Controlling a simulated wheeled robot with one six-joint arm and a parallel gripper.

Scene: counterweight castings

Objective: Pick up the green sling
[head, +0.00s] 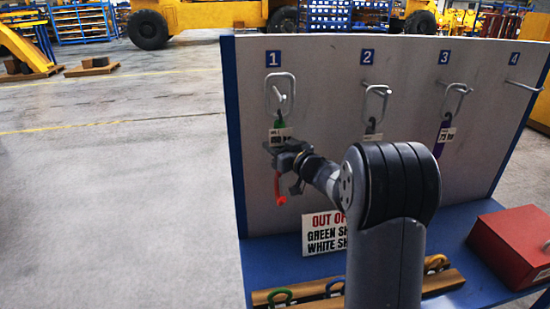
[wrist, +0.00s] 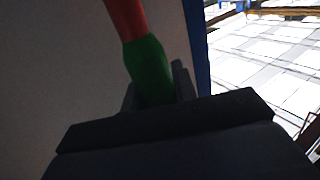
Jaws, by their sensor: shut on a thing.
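The green sling (head: 279,123) hangs on the board's hook 1 (head: 281,97) by a metal link (head: 267,90). It has a pale tag (head: 279,135) below the link and a red lower end (head: 280,190). My gripper (head: 279,149) is at the sling just below the tag. In the wrist view the green part (wrist: 150,70) runs down between my fingers (wrist: 155,95), with the red part (wrist: 126,18) beyond it. My gripper is shut on the sling and hides part of it.
On the grey board (head: 330,80), hook 2 holds a tagged sling (head: 372,127) and hook 3 a purple sling (head: 443,137); hook 4 (head: 522,86) is empty. A sign (head: 325,232), wooden rack (head: 300,293) and red box (head: 515,245) stand on the blue bench (head: 290,262).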

